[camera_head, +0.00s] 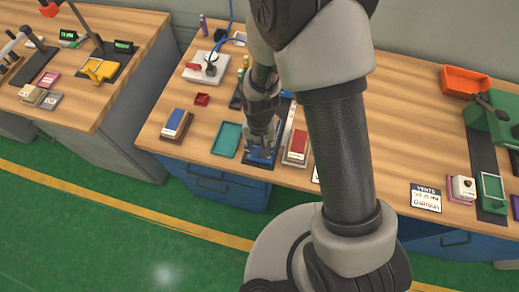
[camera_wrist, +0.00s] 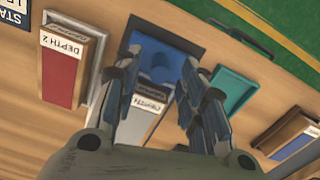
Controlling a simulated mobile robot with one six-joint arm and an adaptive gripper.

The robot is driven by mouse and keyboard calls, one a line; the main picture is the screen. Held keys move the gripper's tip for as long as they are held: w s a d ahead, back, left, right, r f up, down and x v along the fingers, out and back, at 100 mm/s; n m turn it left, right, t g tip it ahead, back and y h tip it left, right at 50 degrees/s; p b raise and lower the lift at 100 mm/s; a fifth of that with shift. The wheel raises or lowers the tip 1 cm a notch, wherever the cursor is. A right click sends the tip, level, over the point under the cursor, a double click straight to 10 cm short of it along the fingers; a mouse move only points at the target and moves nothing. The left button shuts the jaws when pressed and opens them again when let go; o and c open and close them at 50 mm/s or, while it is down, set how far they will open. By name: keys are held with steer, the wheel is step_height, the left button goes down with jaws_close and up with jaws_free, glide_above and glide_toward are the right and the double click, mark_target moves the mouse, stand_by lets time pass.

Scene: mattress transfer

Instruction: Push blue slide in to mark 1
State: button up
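The blue slide (camera_wrist: 158,45) is in the upper middle of the wrist view, with a blue round knob or boss (camera_wrist: 160,68) on it. A pale labelled strip (camera_wrist: 143,118) runs from it towards the gripper; its lettering is only partly readable. My gripper (camera_wrist: 162,60) has its two fingers apart, one on each side of the knob, with small gaps visible. In the head view my gripper (camera_head: 262,148) points down over the blue slide (camera_head: 258,157) near the bench's front edge and hides much of it. Mark 1 cannot be made out.
A red block on a "DEPTH 2" fixture (camera_wrist: 62,75) stands on one side and a teal tray (camera_wrist: 236,88) on the other. A blue-and-white block on a brown base (camera_head: 175,124) sits further left.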

steer(key=shift+f, duration=0.55)
steer(key=shift+c, duration=0.6)
jaws_close()
